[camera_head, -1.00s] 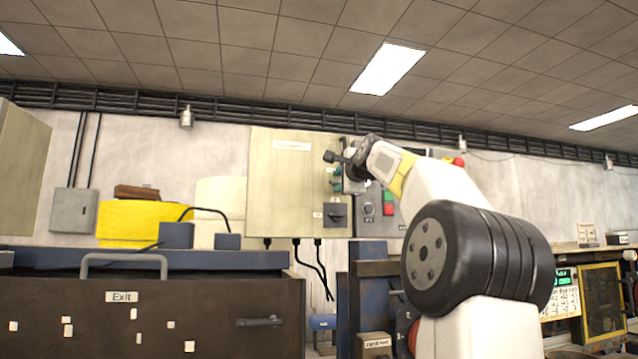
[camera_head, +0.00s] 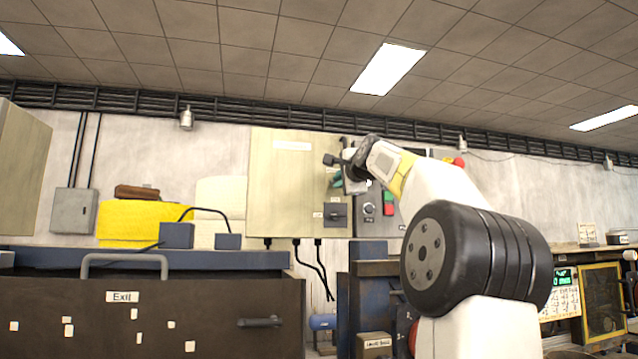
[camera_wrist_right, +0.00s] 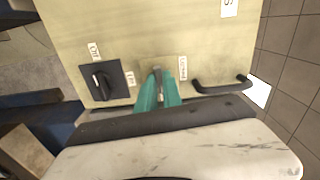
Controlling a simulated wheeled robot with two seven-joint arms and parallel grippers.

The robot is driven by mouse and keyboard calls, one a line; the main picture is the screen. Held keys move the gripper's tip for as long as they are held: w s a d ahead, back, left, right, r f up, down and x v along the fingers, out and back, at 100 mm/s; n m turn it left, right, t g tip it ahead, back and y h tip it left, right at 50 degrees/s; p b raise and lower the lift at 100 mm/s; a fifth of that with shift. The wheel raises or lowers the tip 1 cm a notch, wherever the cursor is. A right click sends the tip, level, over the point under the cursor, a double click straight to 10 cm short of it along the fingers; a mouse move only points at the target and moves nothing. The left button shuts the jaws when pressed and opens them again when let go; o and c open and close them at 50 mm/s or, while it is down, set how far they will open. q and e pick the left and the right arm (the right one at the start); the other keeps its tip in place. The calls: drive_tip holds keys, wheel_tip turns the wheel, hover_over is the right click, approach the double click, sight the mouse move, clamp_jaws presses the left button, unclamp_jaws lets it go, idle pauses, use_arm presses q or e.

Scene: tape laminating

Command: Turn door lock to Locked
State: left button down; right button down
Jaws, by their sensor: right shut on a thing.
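The door lock (camera_wrist_right: 155,73) is a small metallic knob on a light plate near the edge of a beige cabinet door (camera_wrist_right: 130,30), with a small label beside it. My right gripper (camera_wrist_right: 158,92) has teal fingers shut on the knob in the right wrist view; the fingertips hide part of it, and I cannot read its label. In the head view my right gripper (camera_head: 337,182) is at the right edge of the cabinet door (camera_head: 285,180), and the lock is mostly hidden there. My left gripper is not in view.
A black rotary switch (camera_head: 335,215) sits below the lock; it also shows in the right wrist view (camera_wrist_right: 104,83). A black door handle (camera_wrist_right: 222,84) is on the lock's other side. A grey control box (camera_head: 378,212) with green and red buttons stands close right of the cabinet.

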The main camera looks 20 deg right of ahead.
drive_tip(key=shift+n, duration=8.6)
drive_tip(key=c, duration=1.5)
unclamp_jaws()
